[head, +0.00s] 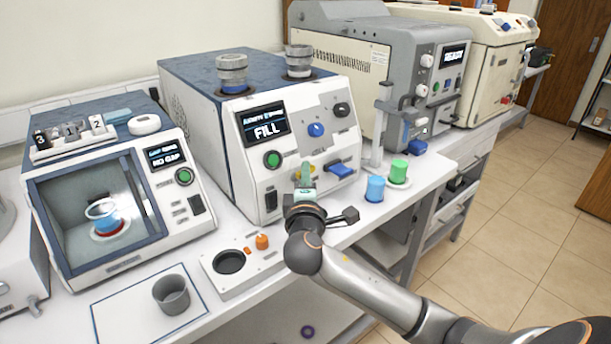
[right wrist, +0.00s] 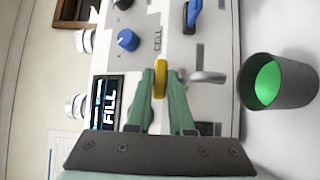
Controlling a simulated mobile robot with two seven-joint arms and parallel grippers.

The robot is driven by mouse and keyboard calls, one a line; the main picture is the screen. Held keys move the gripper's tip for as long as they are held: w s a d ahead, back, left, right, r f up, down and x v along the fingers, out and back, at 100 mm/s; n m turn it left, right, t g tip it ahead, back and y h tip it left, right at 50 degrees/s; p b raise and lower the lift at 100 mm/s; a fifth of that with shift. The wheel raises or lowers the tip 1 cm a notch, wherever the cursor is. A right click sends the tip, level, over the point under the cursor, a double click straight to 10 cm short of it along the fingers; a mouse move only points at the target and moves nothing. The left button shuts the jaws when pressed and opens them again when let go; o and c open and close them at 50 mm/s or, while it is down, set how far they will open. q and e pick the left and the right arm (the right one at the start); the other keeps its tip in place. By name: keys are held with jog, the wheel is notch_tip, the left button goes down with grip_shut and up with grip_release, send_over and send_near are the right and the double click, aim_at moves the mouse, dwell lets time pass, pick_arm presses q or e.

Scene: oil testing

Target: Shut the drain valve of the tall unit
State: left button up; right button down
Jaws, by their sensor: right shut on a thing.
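The tall unit (head: 215,112), white with a blue top, stands at the middle of the bench. Its screen (head: 263,124) reads FILL. A yellow handle (right wrist: 160,79) shows on its front in the right wrist view, beside a grey metal spout (right wrist: 208,77); I take it for the drain valve. My right gripper (head: 304,178) is at the lower front of the unit, its green fingers shut on the yellow handle. In the head view, the gripper hides most of the handle and the spout. My left gripper is not in view.
A blue lever (head: 341,169) sits right of the gripper. A dark cup (right wrist: 288,95) with a green inside stands close by the spout. Blue (head: 375,188) and green (head: 398,170) cups stand to the right. A grey cup (head: 171,293) and a holder plate (head: 230,285) lie in front.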

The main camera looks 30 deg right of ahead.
jog(key=shift+a+m+g+h, duration=0.1)
jog(key=shift+m+g+h, duration=0.6)
jog(key=shift+m+h, duration=0.15)
jog(key=c, duration=1.1)
grip_release()
jog(key=b+v, duration=0.1)
jog(key=v, duration=1.1)
jog(key=shift+s+a, duration=0.1)
jog(key=shift+a, duration=0.15)
jog(key=shift+f, duration=0.1)
